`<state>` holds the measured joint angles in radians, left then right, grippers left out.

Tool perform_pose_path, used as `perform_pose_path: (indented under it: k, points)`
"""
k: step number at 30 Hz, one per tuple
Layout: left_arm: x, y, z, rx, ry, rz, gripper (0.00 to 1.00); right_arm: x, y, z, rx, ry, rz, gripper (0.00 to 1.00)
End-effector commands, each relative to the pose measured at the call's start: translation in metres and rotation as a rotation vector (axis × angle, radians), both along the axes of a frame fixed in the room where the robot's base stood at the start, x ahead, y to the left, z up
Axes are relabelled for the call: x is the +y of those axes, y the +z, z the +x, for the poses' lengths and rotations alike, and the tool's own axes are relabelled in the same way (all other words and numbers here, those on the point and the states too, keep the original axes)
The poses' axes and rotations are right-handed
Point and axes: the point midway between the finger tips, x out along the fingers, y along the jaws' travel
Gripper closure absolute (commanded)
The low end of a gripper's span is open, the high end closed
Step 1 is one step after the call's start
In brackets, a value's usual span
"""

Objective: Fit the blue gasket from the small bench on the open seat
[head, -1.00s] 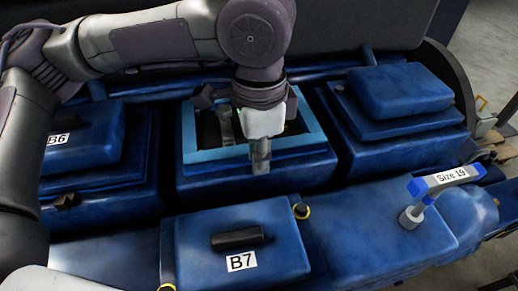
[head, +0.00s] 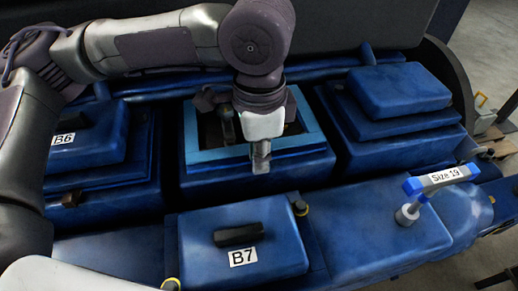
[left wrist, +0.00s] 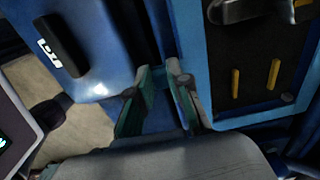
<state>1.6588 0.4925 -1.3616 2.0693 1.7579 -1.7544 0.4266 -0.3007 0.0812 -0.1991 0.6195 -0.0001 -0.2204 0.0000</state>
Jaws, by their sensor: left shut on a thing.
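The light blue gasket (head: 213,155) is a rectangular frame lying around the open seat (head: 205,174) of the middle engine block in the head view. My left gripper (head: 261,163) points down at the gasket's near side and is shut on it. In the left wrist view the gasket (left wrist: 196,62) runs beside the left gripper's fingers (left wrist: 166,75), with the dark opening inside it. Whether the gasket rests fully on the seat or hovers slightly above it, I cannot tell. My right gripper is not in view.
Closed blue covers stand on both sides, B6 (head: 92,135) at left and an unlabelled one (head: 398,90) at right. The B7 cover (head: 250,235) is in front. A Size 19 wrench (head: 440,181) stands at front right. Yellow parts (left wrist: 273,74) sit inside the opening.

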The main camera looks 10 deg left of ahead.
Motion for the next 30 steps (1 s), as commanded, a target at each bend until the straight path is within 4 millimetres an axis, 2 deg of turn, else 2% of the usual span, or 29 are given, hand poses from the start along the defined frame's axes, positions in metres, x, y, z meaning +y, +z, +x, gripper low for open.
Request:
perform_pose_path:
  k: [30]
  points:
    - [0.000, -0.014, 0.000, 0.000, 0.001, 0.000, 1.00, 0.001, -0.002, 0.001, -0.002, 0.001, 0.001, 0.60]
